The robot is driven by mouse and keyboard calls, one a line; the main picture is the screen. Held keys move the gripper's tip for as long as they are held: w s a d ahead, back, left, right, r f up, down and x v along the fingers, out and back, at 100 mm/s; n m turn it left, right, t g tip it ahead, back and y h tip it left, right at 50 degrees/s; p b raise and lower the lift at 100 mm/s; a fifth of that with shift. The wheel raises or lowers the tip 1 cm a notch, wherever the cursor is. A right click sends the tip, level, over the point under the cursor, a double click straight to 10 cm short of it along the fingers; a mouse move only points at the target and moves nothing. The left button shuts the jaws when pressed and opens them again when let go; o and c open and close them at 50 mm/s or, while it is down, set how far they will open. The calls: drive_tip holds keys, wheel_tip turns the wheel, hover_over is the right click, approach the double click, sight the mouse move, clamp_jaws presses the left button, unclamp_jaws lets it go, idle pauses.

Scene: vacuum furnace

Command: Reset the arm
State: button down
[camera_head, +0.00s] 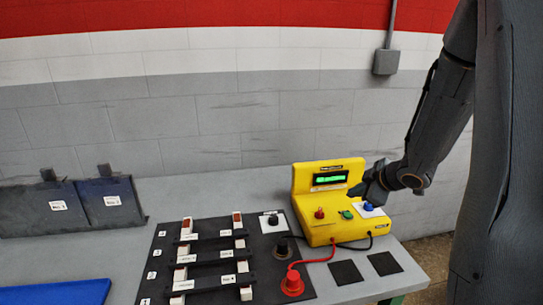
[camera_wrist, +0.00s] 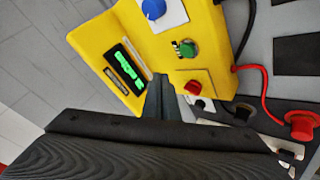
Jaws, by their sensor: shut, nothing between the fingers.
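My gripper (camera_head: 366,194) is shut and empty in the head view. It hangs in front of the display side of a yellow control box (camera_head: 321,229), close above its buttons. In the wrist view the shut fingers (camera_wrist: 160,95) reach over the yellow box (camera_wrist: 195,35) between the lit green display (camera_wrist: 127,68) and the red button (camera_wrist: 195,88). The green button (camera_wrist: 186,48) and blue knob (camera_wrist: 153,8) also show there. I cannot tell whether the fingers touch the box.
A black board (camera_head: 211,258) with white blocks and dark bars lies left of the box. A red plug (camera_head: 292,284) and cable run to the box. Black squares (camera_head: 346,272) lie at front right. Dark panels (camera_head: 70,207) and a blue tray (camera_head: 55,293) are at left. A wall stands behind.

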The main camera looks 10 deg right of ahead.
drive_tip(key=shift+a+m, duration=0.3)
drive_tip(key=shift+m, duration=0.1)
drive_tip(key=s+a+f+m+g+h+b, duration=0.1)
drive_tip(key=s+a+m+g+b, duration=0.1)
drive_tip(key=s+a+m, duration=0.3)
drive_tip(key=s+a+f+m+g+h+b, duration=0.1)
drive_tip(key=s+a+m+g, duration=0.4)
drive_tip(key=s+a, duration=0.7)
drive_tip(key=s+f+b, duration=0.1)
drive_tip(key=s, duration=0.3)
drive_tip(key=shift+s+f+m+g, duration=0.2)
drive_tip(key=shift+s+m+g, duration=0.1)
drive_tip(key=shift+m, duration=0.1)
